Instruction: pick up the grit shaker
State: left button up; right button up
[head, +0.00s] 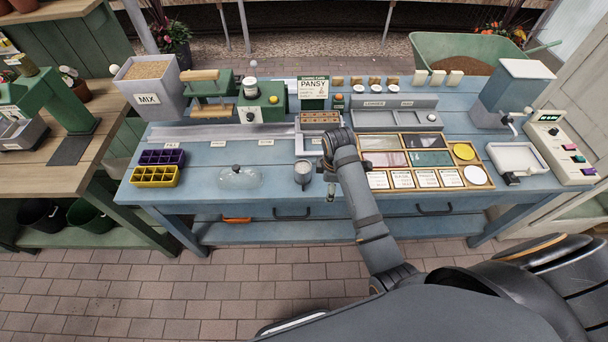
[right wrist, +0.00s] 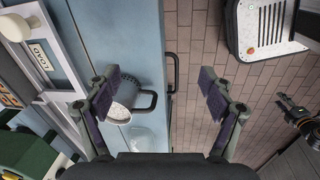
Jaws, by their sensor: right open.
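The grit shaker (head: 303,172) looks like a small grey metal cup and stands near the front edge of the blue bench (head: 220,150). In the right wrist view the shaker (right wrist: 124,108) shows a speckled top and a dark loop handle. My right gripper (head: 331,184) is just right of the shaker in the head view. In the right wrist view the right gripper (right wrist: 160,95) is open and empty, its fingers wide apart. The left finger overlaps part of the shaker; I cannot tell whether they touch.
A clear glass dome (head: 240,177) stands left of the shaker. Purple (head: 162,157) and yellow (head: 155,176) cell trays sit farther left. A sectioned wooden tray (head: 490,185) with cards lies right of my arm. Drawer handles (head: 292,214) stick out from the bench front.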

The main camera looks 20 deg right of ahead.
aim_at(302, 166)
jog(key=w+a+r+n, duration=0.1)
jog(key=w+r+n, duration=0.1)
jog(key=w+n, duration=0.1)
jog(key=w+a+r+n+g, duration=0.1)
jog(key=w+a+r+n, duration=0.1)
jog(key=w+n, duration=0.1)
jog(key=w+a+r+n, duration=0.2)
jog(key=w+n, duration=0.2)
jog(key=shift+w+a+r+g, duration=0.1)
jog(key=shift+w+a+g, duration=0.1)
jog(key=shift+a+g, duration=0.1)
notch_tip(302, 166, down, 4)
jog(key=shift+s+d+f+p, duration=0.1)
jog(key=shift+f+p, duration=0.15)
jog(key=shift+p, duration=0.1)
jog(key=shift+f+p, duration=0.35)
jog(key=shift+f, duration=2.7)
pick_arm(q)
jog(key=shift+w+a+r, duration=0.35)
jog(key=shift+w+r, duration=0.2)
jog(key=shift+r, duration=0.2)
pick_arm(e)
jog(key=shift+r, duration=0.1)
jog(key=c, duration=1.4)
